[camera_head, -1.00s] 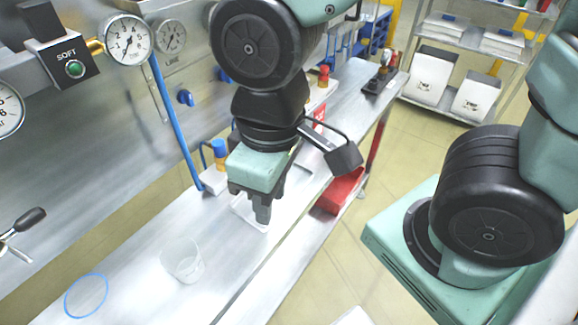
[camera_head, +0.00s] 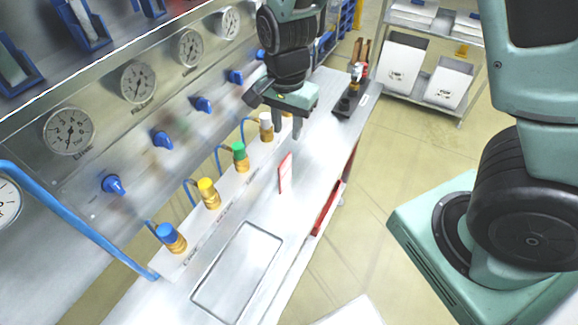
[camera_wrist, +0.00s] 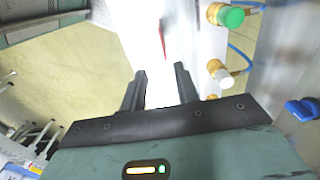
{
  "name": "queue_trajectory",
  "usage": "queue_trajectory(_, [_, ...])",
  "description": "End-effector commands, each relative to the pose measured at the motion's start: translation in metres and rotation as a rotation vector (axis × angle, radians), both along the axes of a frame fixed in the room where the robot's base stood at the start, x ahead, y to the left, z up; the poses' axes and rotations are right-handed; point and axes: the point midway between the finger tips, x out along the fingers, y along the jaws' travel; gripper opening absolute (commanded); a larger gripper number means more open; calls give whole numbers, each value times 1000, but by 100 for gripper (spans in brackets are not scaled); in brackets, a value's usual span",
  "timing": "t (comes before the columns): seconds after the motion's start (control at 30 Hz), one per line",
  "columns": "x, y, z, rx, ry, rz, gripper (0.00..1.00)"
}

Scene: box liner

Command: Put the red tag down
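A thin upright card with a red edge (camera_head: 285,173), which looks like the red tag, stands on the steel bench in the head view. A narrow red strip (camera_wrist: 162,37), probably the same card, shows beyond the fingers in the wrist view. My gripper (camera_head: 288,132) is over the bench behind the card, pointing down and apart from it. In the wrist view its two fingers (camera_wrist: 160,75) are spread, with no held object visible between them. The card's face is too small to read.
Blue, yellow, green and white capped valves (camera_head: 207,194) line the panel side of the bench. A shallow tray outline (camera_head: 238,268) lies at the near end. A black holder with bottles (camera_head: 350,98) stands at the far end. A red bin (camera_head: 328,208) sits below the front edge.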

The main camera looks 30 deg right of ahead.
Motion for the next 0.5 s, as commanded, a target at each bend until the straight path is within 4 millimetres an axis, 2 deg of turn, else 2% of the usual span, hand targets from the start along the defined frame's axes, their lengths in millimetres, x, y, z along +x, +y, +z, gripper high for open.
queue_trajectory(0.1, [-1,-1,-24,-2,7,-2,31])
queue_trajectory(0.3, [-1,-1,-60,0,6,-1,31])
queue_trajectory(0.5, [-1,0,-79,0,3,1,31])
